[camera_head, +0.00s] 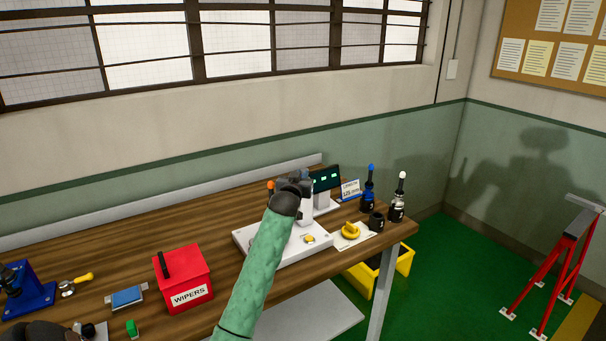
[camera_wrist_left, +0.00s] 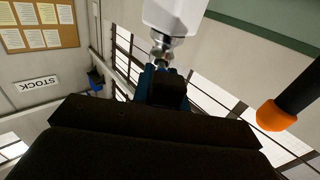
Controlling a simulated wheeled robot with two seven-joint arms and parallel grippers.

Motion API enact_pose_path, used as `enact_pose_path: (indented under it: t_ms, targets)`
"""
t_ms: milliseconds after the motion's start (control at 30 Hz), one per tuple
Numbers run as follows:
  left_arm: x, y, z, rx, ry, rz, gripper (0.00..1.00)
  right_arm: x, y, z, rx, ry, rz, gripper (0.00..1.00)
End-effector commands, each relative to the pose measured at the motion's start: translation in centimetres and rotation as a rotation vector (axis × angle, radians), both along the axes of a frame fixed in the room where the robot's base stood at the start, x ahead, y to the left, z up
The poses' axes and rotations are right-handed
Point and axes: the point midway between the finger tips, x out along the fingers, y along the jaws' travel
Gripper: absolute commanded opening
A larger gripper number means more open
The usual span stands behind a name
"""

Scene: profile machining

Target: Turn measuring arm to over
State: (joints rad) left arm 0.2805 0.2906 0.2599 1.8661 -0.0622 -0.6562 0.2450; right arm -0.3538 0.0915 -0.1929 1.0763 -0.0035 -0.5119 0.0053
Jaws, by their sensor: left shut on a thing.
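My left gripper (camera_head: 296,186) is at the white measuring device on the bench, largely hidden behind my green arm. In the left wrist view, its blue fingers (camera_wrist_left: 160,84) are shut at a small metal stem under a white block (camera_wrist_left: 176,14), which I take for part of the measuring arm. The grip itself is partly hidden by the dark gripper body. A black rod with an orange knob (camera_wrist_left: 274,115) stands apart to the right; the orange knob (camera_head: 270,185) also shows left of the gripper in the head view. The white base (camera_head: 262,232) carries a yellow button (camera_head: 309,239).
A small display (camera_head: 326,179) stands behind the gripper. A yellow ring (camera_head: 351,231) and black-bodied tools (camera_head: 368,190) stand at the bench's right end. A red wipers box (camera_head: 184,272) is left of my arm. Bare wood (camera_head: 110,257) shows farther left.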

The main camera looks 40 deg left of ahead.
Motion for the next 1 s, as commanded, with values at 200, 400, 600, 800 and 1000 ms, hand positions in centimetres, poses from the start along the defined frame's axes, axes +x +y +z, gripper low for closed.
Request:
enact_pose_path:
  t_ms: [200,400,600,800,1000]
  targets:
    - [-0.13,0.45,0.17,0.002,0.0,-0.07,0.0,-0.28,-0.32,-0.36,-0.002,-0.006,0.001,0.36]
    - [-0.17,0.54,0.11,0.002,-0.001,-0.107,0.0,-0.6,-0.45,-0.52,-0.003,-0.003,0.001,0.36]
    - [-0.17,0.58,0.1,0.001,-0.002,-0.121,0.0,-0.62,-0.58,-0.55,-0.004,-0.002,0.001,0.36]
    - [-0.17,0.59,0.1,0.001,-0.002,-0.122,0.0,-0.49,-0.65,-0.53,-0.005,-0.004,0.002,0.36]
    - [-0.17,0.6,0.11,0.001,-0.002,-0.122,0.22,-0.51,-0.62,-0.54,-0.005,-0.004,0.002,0.36]
